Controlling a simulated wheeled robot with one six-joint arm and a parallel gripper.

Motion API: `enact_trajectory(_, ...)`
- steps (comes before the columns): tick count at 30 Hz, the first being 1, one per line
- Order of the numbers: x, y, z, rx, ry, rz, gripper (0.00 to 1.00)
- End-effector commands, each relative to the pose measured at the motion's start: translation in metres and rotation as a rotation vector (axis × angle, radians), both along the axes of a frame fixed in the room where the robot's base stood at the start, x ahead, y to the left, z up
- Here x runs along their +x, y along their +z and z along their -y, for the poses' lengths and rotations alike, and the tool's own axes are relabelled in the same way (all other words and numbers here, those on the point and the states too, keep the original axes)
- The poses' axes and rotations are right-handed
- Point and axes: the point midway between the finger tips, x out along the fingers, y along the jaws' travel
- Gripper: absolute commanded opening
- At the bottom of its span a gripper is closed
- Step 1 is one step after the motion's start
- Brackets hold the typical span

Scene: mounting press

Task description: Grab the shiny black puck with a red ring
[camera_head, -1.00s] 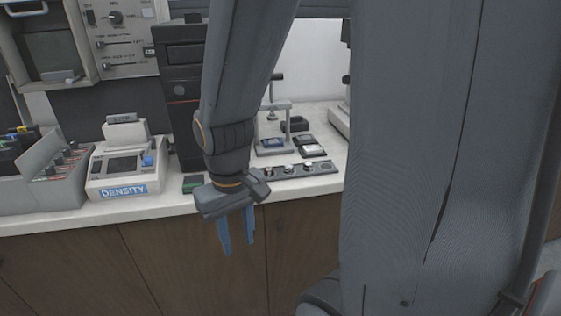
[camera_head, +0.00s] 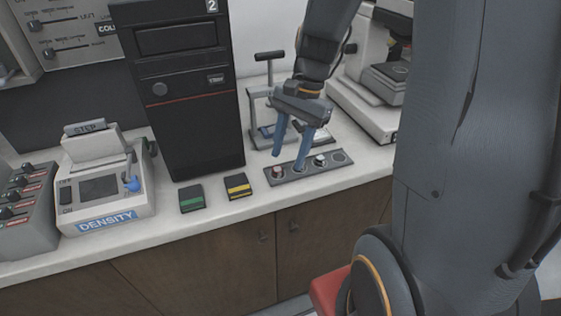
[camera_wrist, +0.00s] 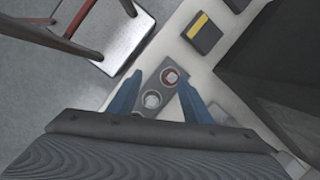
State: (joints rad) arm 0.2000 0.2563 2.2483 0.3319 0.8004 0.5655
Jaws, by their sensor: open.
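A small round puck with a red ring (camera_wrist: 170,77) sits in the dark grey holder strip (camera_wrist: 140,112) in the wrist view. Its top looks pale, perhaps from shine. In the head view the red-ringed puck (camera_head: 277,171) is at the left end of the strip (camera_head: 308,172). A second pale-topped puck with a grey ring (camera_wrist: 152,100) sits beside it. My gripper (camera_head: 288,162) is open, pointing down over the strip with nothing between its fingers. In the wrist view the red-ringed puck shows between my blue fingertips (camera_wrist: 159,79); I cannot tell the height gap.
A black tower unit (camera_head: 190,90) stands left of the strip. A green-striped block (camera_head: 191,198) and a yellow-striped block (camera_head: 238,187) lie in front of it. A small stand (camera_head: 262,100) is behind my gripper, with a microscope-like device (camera_head: 375,95) to the right.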

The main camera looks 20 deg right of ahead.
Motion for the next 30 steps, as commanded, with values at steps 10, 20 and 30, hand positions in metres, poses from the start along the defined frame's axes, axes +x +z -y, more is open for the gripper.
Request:
enact_trajectory(10, 0.032, 0.007, 0.009, 0.102, -0.37, -0.112, 0.45)
enact_trajectory(20, 0.025, -0.028, -0.004, 0.099, -0.366, -0.112, 0.45)
enact_trajectory(30, 0.024, -0.054, -0.014, 0.098, -0.365, -0.106, 0.45)
